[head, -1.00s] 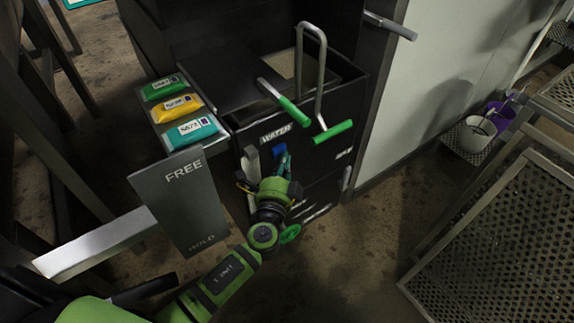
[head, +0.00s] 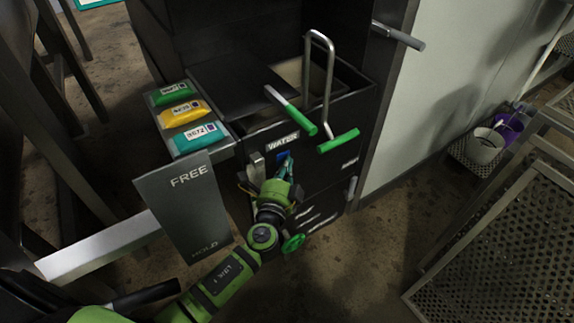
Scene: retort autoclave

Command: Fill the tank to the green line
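The black tank (head: 362,97) has an open top with a pale interior, partly hidden by a lid or panel. I cannot make out a green line or a water level. A bent metal pipe (head: 330,70) rises at the tank. Two green-ended handles, a left one (head: 298,117) and a right one (head: 338,141), stick out over the front. Below the WATER label (head: 282,141) is a small blue part (head: 283,156). My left gripper (head: 286,166) is at this blue part, seen from behind; contact and finger opening are unclear. My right gripper is not in view.
A shelf at the tank's left holds green (head: 171,93), yellow (head: 186,112) and teal (head: 196,137) packets. A grey FREE/HOLD sign (head: 186,208) stands in front. A green knob (head: 293,243) is low on the front. Perforated metal racks (head: 500,240) stand at right, with open floor between.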

